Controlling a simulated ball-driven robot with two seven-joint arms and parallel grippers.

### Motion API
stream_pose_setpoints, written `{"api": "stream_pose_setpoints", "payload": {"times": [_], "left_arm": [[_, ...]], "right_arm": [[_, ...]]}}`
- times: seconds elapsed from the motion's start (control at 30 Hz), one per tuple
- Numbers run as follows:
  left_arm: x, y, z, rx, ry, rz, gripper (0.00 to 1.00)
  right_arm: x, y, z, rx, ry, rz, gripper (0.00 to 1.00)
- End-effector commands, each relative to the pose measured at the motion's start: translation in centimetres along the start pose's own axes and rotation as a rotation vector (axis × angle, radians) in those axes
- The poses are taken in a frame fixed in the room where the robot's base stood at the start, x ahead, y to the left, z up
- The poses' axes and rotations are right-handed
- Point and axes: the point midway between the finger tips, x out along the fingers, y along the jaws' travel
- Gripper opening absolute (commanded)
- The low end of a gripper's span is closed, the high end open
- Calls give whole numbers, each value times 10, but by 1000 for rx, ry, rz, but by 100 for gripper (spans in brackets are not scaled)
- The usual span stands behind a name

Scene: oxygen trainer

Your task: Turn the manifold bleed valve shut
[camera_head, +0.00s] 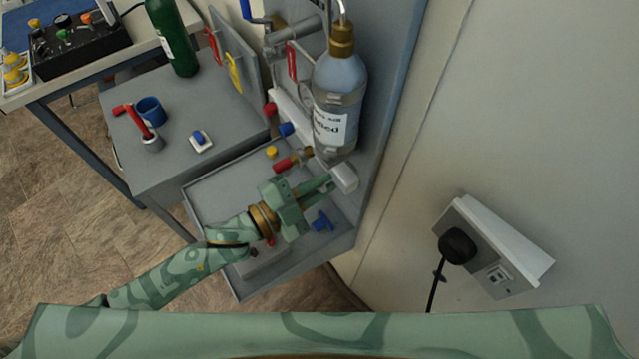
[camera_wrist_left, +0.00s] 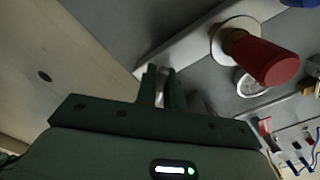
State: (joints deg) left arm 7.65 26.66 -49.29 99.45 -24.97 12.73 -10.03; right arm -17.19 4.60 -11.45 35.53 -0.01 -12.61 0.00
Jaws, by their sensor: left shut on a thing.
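The manifold is a pale bar on the grey panel, its near end a white block (camera_head: 345,178) in the head view. It also shows as a pale bar (camera_wrist_left: 190,42) in the left wrist view. My left gripper (camera_head: 328,184) reaches this end, its fingers shut on a small part there, which I take to be the bleed valve. The fingers (camera_wrist_left: 162,88) hide nearly all of it, so its turn position cannot be read. A red handle (camera_head: 289,162) on a brass stem sits beside the fingers; it is large in the wrist view (camera_wrist_left: 267,62). My right gripper is not in view.
A clear labelled bottle (camera_head: 338,105) hangs just above the gripper. A blue tap-like part (camera_head: 322,222) lies below it on the grey shelf. A grey cabinet (camera_head: 180,110) bears a blue cup (camera_head: 151,110) and red-handled tool. A wall socket (camera_head: 490,250) is at right.

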Motion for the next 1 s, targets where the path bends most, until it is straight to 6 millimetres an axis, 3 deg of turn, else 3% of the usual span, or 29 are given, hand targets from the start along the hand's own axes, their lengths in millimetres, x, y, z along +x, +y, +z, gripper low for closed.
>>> {"api": "stream_pose_setpoints", "payload": {"times": [0.37,1.0], "left_arm": [[0,0,0,128,0,0,0],[0,1,0,712,0,1,0]], "right_arm": [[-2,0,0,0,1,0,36],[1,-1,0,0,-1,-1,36]]}}
